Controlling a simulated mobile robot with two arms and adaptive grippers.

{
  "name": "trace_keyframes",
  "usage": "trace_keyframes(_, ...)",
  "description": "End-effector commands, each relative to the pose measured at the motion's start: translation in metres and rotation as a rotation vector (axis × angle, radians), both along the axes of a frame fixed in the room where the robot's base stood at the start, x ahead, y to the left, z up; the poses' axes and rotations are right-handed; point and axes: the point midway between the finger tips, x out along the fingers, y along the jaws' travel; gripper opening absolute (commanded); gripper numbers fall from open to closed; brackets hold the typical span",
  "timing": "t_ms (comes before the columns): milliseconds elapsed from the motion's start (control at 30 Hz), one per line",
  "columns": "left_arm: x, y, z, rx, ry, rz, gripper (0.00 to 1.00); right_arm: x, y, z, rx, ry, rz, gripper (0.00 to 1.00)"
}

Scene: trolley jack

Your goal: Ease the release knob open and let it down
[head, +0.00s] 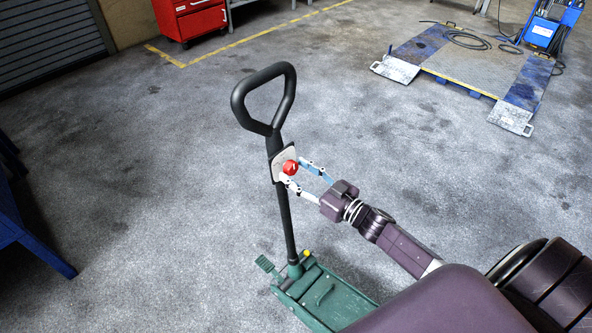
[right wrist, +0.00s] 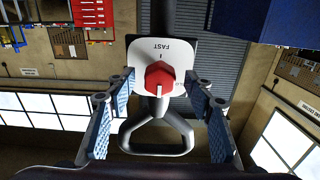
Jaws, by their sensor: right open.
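The red release knob (head: 290,167) sits on a pale plate (head: 279,158) on the jack's black upright handle (head: 289,222). In the right wrist view the red knob (right wrist: 159,74) is near the middle, with a white pointer mark. The plate (right wrist: 140,52) there reads "FAST", upside down. My right gripper (head: 294,171) is open, with one finger on either side of the knob. In the right wrist view a gap shows between the knob and each finger of the right gripper (right wrist: 160,84). The green jack body (head: 325,300) stands on the floor, partly hidden by my arm. My left gripper is not in view.
The black loop grip (head: 264,126) tops the handle. A green pedal (head: 265,264) sticks out at the base. A blue bench edge (head: 30,235) is at left, a red cabinet (head: 190,18) at the back, and a blue lift (head: 425,47) at the back right. Floor between is clear.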

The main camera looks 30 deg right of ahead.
Motion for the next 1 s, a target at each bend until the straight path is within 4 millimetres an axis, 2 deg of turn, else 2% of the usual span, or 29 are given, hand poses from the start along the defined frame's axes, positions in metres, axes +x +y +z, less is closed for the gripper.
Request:
trace_keyframes(133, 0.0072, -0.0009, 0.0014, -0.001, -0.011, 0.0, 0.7, 0.0048, 0.0017, 0.0003, 0.0, 0.0, 0.0, 0.48)
trace_keyframes(333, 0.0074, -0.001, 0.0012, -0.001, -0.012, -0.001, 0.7, 0.0046, 0.0016, -0.0001, 0.0, 0.0, 0.0, 0.48)
trace_keyframes(733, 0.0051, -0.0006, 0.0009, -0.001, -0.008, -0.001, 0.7, 0.0045, 0.0015, 0.0, 0.0, 0.0, 0.0, 0.06)
trace_keyframes(1000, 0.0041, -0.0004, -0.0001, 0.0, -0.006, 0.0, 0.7, 0.0045, 0.0011, -0.0003, -0.029, -0.009, 0.003, 0.06)
